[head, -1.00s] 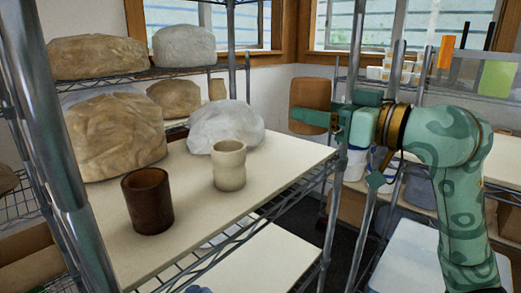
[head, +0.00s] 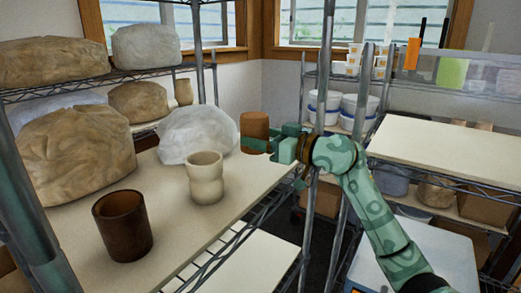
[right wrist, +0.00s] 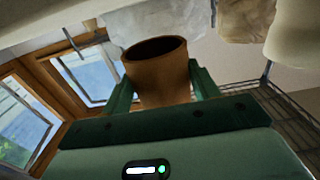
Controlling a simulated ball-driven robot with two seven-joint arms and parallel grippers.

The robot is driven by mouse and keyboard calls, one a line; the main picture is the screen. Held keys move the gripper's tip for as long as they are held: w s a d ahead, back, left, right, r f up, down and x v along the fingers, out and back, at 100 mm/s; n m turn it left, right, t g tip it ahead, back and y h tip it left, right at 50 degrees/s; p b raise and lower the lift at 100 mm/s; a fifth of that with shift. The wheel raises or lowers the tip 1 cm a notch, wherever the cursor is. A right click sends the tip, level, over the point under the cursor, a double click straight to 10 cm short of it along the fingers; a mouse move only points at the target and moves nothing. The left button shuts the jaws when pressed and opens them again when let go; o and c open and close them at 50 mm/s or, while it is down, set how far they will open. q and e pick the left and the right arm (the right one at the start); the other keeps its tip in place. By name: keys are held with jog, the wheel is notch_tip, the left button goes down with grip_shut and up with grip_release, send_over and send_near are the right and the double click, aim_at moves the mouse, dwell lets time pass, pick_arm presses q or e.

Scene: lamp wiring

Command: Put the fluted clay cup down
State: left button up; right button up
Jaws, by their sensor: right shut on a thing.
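A brown clay cup (head: 255,126), probably the fluted one, is held upright by my right gripper (head: 260,145). In the right wrist view the cup (right wrist: 158,72) is between the two green fingers, its dark open mouth visible; fluting is not clear. In the head view it appears at the back right edge of the cream shelf board (head: 165,245), beside a plastic-wrapped lump. I cannot tell whether its base touches the board. A dark brown cup (head: 122,228) and a cream waisted cup (head: 206,180) stand on the board. My left gripper is out of view.
Wrapped clay lumps, one tan (head: 75,150) and one whitish (head: 200,132), fill the back of the board. A metal post (head: 322,110) stands close to my right arm. The board's right front part is clear.

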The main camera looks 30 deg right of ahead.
aim_at(262, 165)
jog(key=shift+w+d+f, duration=0.15)
jog(key=shift+w+f, duration=0.1)
jog(key=shift+f, duration=0.15)
notch_tip(262, 165, down, 3)
jog(key=shift+w+f, duration=0.1)
jog(key=shift+w, duration=0.05)
jog(key=o, duration=1.1)
jog(key=shift+f, duration=0.15)
jog(key=shift+o, duration=0.2)
jog(key=b+v, duration=0.2)
jog(key=v, duration=1)
